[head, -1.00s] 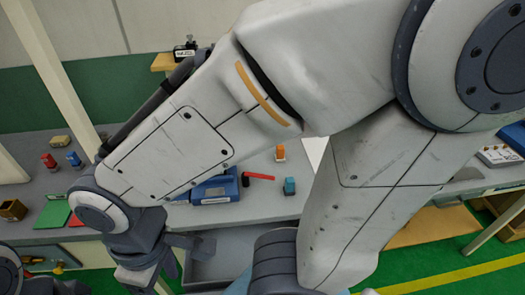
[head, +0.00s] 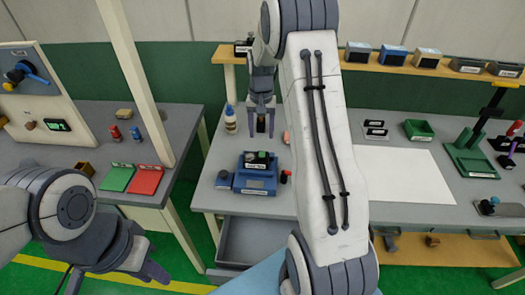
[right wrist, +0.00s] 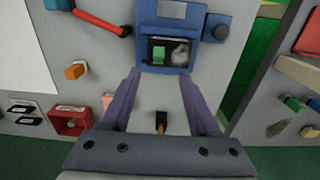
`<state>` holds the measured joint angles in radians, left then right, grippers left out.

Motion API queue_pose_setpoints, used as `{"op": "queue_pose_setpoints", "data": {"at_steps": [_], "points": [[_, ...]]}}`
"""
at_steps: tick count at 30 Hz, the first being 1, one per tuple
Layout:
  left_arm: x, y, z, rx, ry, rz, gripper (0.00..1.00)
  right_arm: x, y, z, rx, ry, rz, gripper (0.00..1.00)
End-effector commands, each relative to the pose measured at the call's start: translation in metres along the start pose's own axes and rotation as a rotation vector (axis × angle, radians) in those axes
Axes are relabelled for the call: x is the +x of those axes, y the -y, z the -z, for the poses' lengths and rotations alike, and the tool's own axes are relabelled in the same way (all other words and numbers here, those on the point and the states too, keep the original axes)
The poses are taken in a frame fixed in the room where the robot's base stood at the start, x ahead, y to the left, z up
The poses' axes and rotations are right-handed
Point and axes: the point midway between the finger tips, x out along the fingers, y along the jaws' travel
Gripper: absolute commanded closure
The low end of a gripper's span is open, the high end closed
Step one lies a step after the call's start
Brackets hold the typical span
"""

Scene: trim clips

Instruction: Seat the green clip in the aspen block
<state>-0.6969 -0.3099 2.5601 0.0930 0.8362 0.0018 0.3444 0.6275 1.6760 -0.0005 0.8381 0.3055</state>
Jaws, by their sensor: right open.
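A small green piece (right wrist: 158,53), probably the green clip, sits in the dark recess of a blue device (right wrist: 173,20) beside a pale lump. In the head view the blue device (head: 255,186) stands on the middle table. My right gripper (head: 260,103) points down behind it, with its jaws apart. In the right wrist view a small dark piece with an orange end (right wrist: 161,122) shows between its fingers, which do not touch it. Black blocks with white labels (head: 375,128) lie on the right; I cannot read which is aspen. My left gripper (head: 120,262) is low on the left, its jaw gap unclear.
A bottle (head: 230,119) stands left of my right gripper. An orange piece (right wrist: 75,71) and a red tray (right wrist: 70,122) show in the wrist view. A white sheet (head: 405,175) lies right of my right arm. A shelf runs along the back wall.

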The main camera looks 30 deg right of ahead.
Motion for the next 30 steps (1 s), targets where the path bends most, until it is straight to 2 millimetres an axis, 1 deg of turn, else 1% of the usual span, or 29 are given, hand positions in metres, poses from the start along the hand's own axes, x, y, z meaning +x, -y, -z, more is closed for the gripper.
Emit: {"op": "queue_pose_setpoints", "data": {"at_steps": [1, 3, 8, 11, 15, 19, 23, 28, 29, 30], "points": [[-0.005, 0.000, 0.000, 0.001, 0.000, 0.000, 0.73, 0.007, 0.000, -0.002, -0.001, 0.006, -0.002, 0.39], [-0.008, -0.001, 0.000, 0.001, 0.000, 0.000, 0.73, 0.017, 0.000, -0.002, -0.002, 0.005, -0.001, 0.39], [-0.011, -0.001, 0.001, 0.002, 0.000, 0.000, 0.73, 0.030, 0.001, -0.002, -0.003, 0.002, 0.000, 0.39], [-0.019, -0.001, 0.001, 0.003, 0.000, 0.000, 0.73, 0.038, 0.000, -0.004, -0.004, 0.005, -0.001, 0.39], [-0.036, -0.003, 0.002, 0.006, 0.000, 0.000, 0.73, 0.058, -0.003, -0.007, -0.003, 0.006, -0.002, 0.39], [-0.039, -0.003, 0.002, 0.007, 0.000, 0.000, 0.73, 0.075, -0.003, -0.006, -0.003, 0.004, -0.001, 0.39], [-0.040, -0.003, 0.002, 0.007, 0.000, 0.000, 0.73, 0.082, -0.003, -0.005, -0.003, 0.001, 0.000, 0.39], [-0.039, -0.003, 0.002, 0.007, 0.000, 0.000, 0.73, 0.083, -0.003, -0.005, -0.003, 0.000, 0.001, 0.39], [-0.039, -0.003, 0.002, 0.007, 0.000, 0.000, 0.73, 0.083, -0.003, -0.005, -0.003, 0.000, 0.001, 0.46], [-0.039, -0.003, 0.002, 0.007, 0.000, 0.000, 0.73, 0.083, -0.003, -0.005, -0.003, 0.000, 0.001, 0.62]]}}
